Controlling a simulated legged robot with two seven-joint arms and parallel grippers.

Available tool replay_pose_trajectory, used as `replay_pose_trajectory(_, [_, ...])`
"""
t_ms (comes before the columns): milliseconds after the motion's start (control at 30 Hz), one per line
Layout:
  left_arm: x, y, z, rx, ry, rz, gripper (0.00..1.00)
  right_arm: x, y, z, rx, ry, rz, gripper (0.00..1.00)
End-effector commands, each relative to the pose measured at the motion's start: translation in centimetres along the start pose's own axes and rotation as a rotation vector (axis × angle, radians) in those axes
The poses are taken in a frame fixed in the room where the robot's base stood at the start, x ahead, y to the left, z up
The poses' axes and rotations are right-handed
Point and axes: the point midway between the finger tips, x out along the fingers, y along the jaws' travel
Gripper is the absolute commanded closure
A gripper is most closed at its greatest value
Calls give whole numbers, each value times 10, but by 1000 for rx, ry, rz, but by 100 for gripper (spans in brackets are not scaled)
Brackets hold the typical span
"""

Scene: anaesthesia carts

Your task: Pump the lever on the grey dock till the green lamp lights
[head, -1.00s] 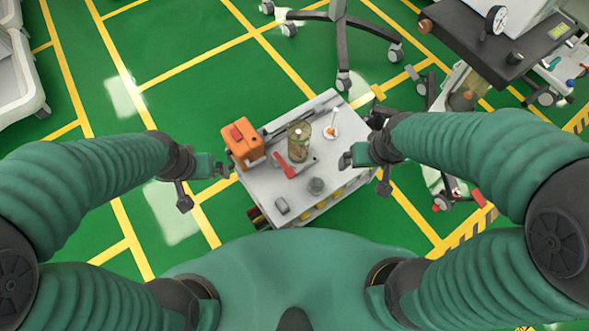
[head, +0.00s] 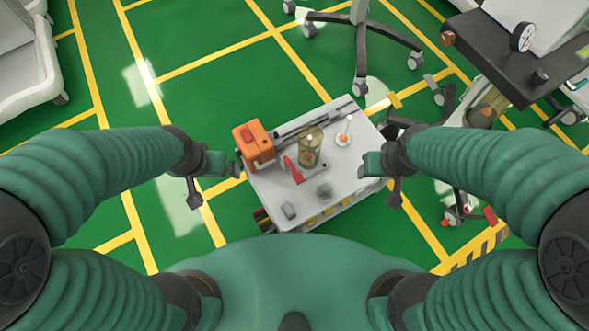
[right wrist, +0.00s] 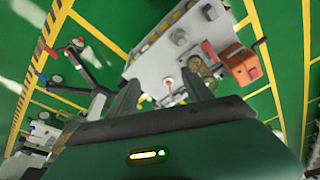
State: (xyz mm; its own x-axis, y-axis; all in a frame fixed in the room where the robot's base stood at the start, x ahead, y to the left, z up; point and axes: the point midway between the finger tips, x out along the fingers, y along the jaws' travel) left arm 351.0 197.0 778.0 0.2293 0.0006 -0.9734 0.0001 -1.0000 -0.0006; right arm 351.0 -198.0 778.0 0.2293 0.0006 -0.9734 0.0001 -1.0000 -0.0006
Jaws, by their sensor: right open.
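A pale grey cart top (head: 275,188) stands low in front of me. A red lever (head: 293,170) lies tilted on it, beside a clear amber jar (head: 311,148); the lever also shows in the right wrist view (right wrist: 208,48). I cannot tell which part is the grey dock, and no lit green lamp shows on the cart. My left gripper (head: 236,168) is by the cart's left edge near an orange box; its opening is unclear. My right gripper (head: 364,166) is at the cart's right edge, open and empty, its fingers apart in the right wrist view (right wrist: 161,95).
The orange box (head: 254,145) sits at the cart's left corner. A white dish with an orange item (head: 344,139), a grey knob (head: 324,191) and a small grey block (head: 289,211) share the top. A chair base (head: 361,45) and a dark table (head: 490,50) stand beyond.

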Motion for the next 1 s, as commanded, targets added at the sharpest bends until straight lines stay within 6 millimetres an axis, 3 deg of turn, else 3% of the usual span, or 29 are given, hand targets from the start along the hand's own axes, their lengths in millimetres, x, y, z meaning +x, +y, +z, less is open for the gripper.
replay_pose_trajectory(67, [0, 0, 0, 0, 0, 0, 2, 0, 0, 0, 0, 0, 0, 53])
replay_pose_trajectory(433, [0, 0, 0, 0, 0, 0, 2, 0, 0, 0, 0, 0, 0, 100])
replay_pose_trajectory(1000, [0, 0, 0, 0, 0, 0, 2, 0, 0, 0, 0, 0, 0, 100])
